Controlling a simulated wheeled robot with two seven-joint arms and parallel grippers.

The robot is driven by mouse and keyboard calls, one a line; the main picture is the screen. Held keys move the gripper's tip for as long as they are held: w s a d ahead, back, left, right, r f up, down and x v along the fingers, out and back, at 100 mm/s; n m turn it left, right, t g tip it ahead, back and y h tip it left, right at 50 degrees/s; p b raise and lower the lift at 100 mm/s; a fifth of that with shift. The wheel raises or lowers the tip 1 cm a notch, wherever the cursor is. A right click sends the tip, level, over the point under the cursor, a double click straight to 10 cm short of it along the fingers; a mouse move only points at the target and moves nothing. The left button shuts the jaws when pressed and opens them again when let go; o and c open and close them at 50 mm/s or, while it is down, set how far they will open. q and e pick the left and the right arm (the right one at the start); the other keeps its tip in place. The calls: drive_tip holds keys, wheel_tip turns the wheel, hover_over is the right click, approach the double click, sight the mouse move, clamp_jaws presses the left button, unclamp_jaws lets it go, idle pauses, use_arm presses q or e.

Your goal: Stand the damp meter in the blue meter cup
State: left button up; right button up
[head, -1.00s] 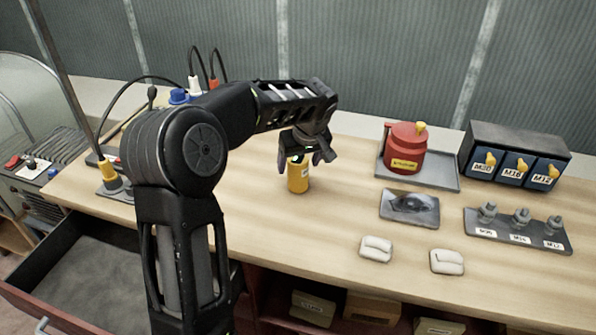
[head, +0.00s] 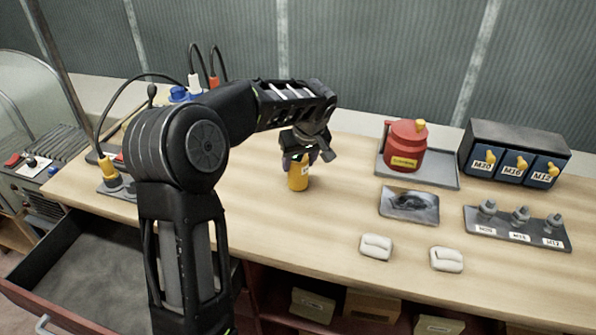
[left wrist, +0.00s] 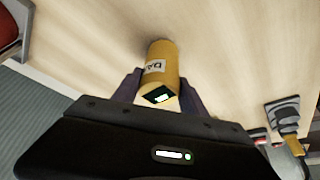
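The damp meter (head: 298,180) is a yellow cylinder standing upright on the bench. In the left wrist view it (left wrist: 163,62) shows a white label, partly readable, and a dark end face with a small lit screen. My left gripper (head: 304,158) is over its top. In the left wrist view the fingers (left wrist: 160,88) lie on either side of the meter, very close to it; I cannot tell whether they press on it. A blue round thing (head: 179,95) at the back left, partly behind my arm, may be the blue meter cup. My right gripper is out of view.
A red pot (head: 405,148) stands on a grey tray (head: 445,179). A black bin box (head: 520,140), a bolt rack (head: 484,226), a picture card (head: 409,205) and two white pads (head: 376,246) are to the right. An open drawer (head: 95,275) is at front left.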

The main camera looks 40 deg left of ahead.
use_arm(q)
clamp_jaws()
idle(0.3)
wheel_tip(320, 180, up, 10)
drive_tip(key=shift+r+b, duration=0.1)
drive_tip(key=shift+b, duration=0.2)
idle(0.3)
idle(0.8)
